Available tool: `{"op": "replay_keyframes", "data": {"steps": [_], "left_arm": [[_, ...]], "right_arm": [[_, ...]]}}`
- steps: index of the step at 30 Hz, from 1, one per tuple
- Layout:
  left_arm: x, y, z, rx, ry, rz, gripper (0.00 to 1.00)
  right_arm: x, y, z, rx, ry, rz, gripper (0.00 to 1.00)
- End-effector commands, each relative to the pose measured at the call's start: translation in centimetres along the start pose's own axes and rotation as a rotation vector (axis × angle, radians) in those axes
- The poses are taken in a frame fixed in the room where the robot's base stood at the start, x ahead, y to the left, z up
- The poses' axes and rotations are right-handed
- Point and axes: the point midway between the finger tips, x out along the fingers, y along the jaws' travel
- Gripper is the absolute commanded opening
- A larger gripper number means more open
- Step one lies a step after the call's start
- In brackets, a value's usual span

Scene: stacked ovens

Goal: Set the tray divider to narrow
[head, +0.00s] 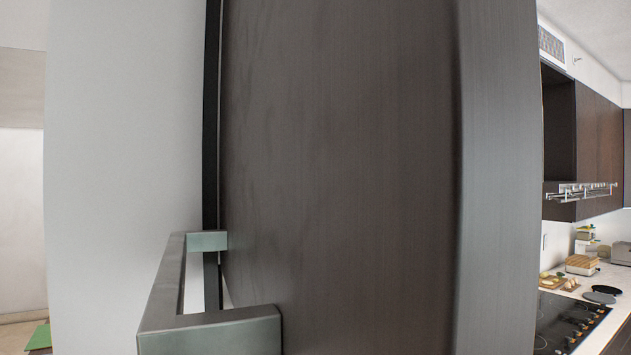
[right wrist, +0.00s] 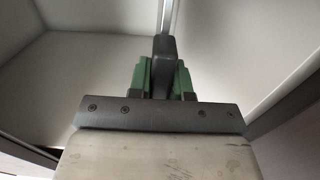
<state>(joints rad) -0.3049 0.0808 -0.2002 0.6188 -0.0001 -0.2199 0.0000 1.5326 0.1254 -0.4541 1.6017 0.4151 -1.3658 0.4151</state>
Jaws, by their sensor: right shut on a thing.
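In the right wrist view, my right gripper (right wrist: 163,76) has its green fingers shut on a dark grey upright piece (right wrist: 164,50), seemingly the tray divider's grip or edge. A thin pale metal strip (right wrist: 168,14) runs up from behind this piece. The rest of the divider cannot be clearly told from the cabinet walls. My gripper is inside a pale-walled compartment (right wrist: 80,60). In the head view neither gripper shows, and a dark wood panel hides the compartment.
The dark wood panel (head: 340,150) with a metal bar handle (head: 165,290) fills the head view close up. A white wall (head: 125,150) is at left. At right are a cooktop (head: 570,325) and a counter with food. In the wrist view, compartment walls stand close on both sides.

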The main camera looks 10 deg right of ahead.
Motion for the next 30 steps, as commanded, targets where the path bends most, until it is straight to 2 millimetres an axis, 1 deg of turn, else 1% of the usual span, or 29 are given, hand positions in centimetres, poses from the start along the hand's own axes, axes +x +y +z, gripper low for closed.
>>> {"op": "replay_keyframes", "data": {"steps": [1,5,15,16,18,21,30], "left_arm": [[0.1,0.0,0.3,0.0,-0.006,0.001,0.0],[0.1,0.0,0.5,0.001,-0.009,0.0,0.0],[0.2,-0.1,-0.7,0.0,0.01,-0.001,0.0],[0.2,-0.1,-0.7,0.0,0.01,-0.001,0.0],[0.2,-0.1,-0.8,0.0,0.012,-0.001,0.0],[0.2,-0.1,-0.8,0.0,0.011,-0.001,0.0],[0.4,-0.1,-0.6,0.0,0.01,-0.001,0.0]], "right_arm": [[0.0,-0.6,0.0,-0.002,0.0,-0.002,0.0],[-0.1,-1.3,-0.1,-0.003,0.0,-0.002,0.0],[0.0,-1.5,-0.1,-0.001,0.001,-0.003,0.0],[0.0,-1.5,-0.1,-0.001,0.001,-0.003,0.21],[0.0,-1.5,-0.1,-0.001,0.001,-0.003,0.31],[0.0,-1.4,-0.1,-0.002,0.001,-0.002,0.45],[-0.2,-1.4,0.0,-0.002,0.002,0.0,0.45]]}}
